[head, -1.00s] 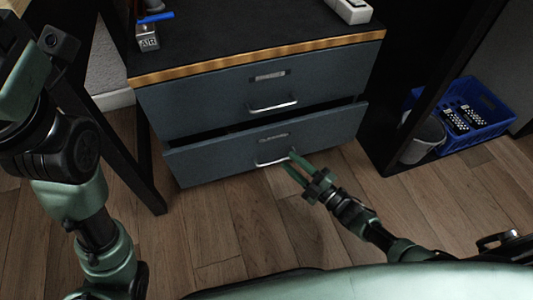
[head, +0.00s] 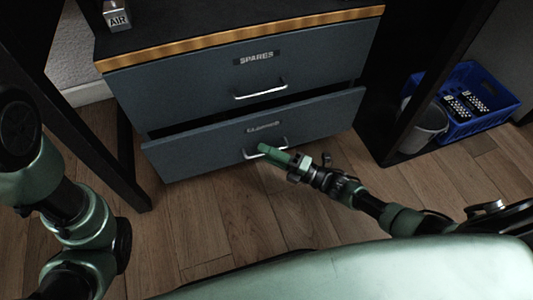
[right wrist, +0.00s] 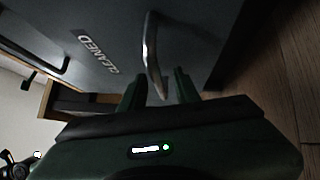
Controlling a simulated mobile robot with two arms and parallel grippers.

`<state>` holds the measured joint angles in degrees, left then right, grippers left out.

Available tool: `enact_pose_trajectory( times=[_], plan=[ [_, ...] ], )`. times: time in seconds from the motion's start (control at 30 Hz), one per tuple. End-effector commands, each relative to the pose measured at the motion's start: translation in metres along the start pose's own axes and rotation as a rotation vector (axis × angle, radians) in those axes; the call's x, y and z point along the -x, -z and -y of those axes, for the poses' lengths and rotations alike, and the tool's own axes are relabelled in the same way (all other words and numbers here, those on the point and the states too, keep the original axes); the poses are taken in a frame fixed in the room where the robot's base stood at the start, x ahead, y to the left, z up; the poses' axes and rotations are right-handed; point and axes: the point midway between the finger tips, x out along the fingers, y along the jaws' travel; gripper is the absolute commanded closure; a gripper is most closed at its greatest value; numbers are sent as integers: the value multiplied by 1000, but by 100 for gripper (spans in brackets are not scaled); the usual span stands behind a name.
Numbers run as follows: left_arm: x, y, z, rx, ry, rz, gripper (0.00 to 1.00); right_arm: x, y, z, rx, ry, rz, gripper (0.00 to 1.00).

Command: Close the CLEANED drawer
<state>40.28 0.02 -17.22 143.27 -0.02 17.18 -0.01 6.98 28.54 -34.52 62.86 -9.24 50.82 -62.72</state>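The CLEANED drawer (head: 215,148) is the lower blue-grey drawer of the cabinet. It stands partly out, with a dark gap above its front. Its label is blurred in the head view but reads CLEANED in the right wrist view (right wrist: 98,52). My right gripper (head: 264,149) is at the drawer's silver handle (head: 249,154). In the right wrist view my right gripper (right wrist: 158,76) has its fingers apart, with the handle (right wrist: 150,48) between them; I cannot tell whether they touch it. My left arm shows at the left, but its gripper is out of view.
The SPARES drawer (head: 205,88) above is shut. A black table leg (head: 122,170) stands left of the cabinet. At the right are a grey bin (head: 428,127) and a blue crate (head: 477,128). The wooden floor (head: 225,225) in front is clear.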

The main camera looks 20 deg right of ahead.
Motion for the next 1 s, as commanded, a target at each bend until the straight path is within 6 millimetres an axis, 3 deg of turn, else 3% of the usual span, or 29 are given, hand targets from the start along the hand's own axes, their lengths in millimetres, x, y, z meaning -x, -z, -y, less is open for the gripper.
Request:
enact_pose_trajectory(
  times=[0.23, 0.37, 1.0],
  plan=[
    [0, 0, 0, 0, 0, 0, 27, -2, 0, 0, -1, 0, 1, 68],
    [0, 0, 0, 0, 0, 0, 27, -1, 0, 0, -1, 0, 1, 100],
    [1, -1, 0, 0, 1, 3, 27, -1, 0, 0, -1, 1, 1, 100]
  ],
)
